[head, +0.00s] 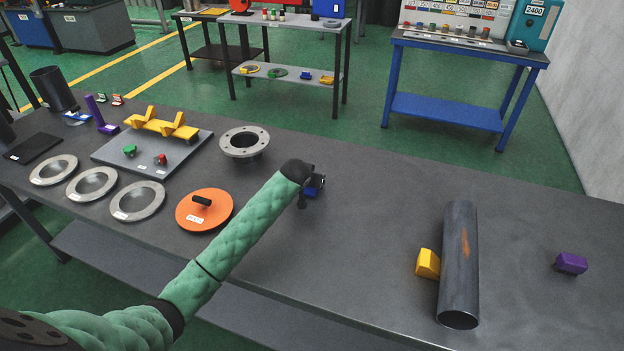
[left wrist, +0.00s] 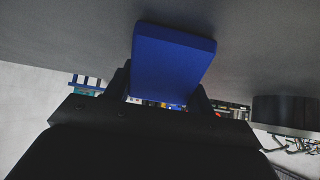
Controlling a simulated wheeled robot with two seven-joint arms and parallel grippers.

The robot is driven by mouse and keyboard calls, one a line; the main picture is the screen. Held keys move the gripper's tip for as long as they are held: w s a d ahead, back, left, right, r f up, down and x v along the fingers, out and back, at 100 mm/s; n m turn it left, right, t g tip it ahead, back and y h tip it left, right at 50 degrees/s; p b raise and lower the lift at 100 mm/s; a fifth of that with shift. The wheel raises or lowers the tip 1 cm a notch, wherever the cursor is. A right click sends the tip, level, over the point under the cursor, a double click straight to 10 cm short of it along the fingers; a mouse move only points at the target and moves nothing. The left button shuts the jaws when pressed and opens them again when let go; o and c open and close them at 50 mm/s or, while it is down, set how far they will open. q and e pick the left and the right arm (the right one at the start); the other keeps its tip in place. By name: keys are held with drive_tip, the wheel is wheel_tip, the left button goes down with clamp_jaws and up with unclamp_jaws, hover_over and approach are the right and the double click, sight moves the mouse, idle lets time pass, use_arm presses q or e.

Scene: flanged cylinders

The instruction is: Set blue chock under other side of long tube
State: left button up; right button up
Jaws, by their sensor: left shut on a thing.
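The blue chock (head: 313,190) is held in my left gripper (head: 312,180) above the middle of the table. In the left wrist view the blue chock (left wrist: 172,60) fills the space between the two fingers of the left gripper (left wrist: 165,98). The long tube (head: 460,262) is a dark grey steel pipe with a rusty patch, lying on the right part of the table. A yellow chock (head: 428,263) sits against or close to its left side. A purple chock (head: 571,263) stands apart to the right of the tube. My right gripper is out of view.
A flanged cylinder (head: 244,142) stands left of my left gripper. An orange disc (head: 204,210) with a black handle, several metal rings (head: 138,201) and a grey plate (head: 118,159) with a yellow V-support (head: 160,124) lie further left. The table between gripper and tube is clear.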

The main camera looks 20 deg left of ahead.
use_arm(q)
drive_tip(key=o, duration=1.1)
drive_tip(key=shift+f, duration=0.1)
drive_tip(key=shift+c, duration=0.2)
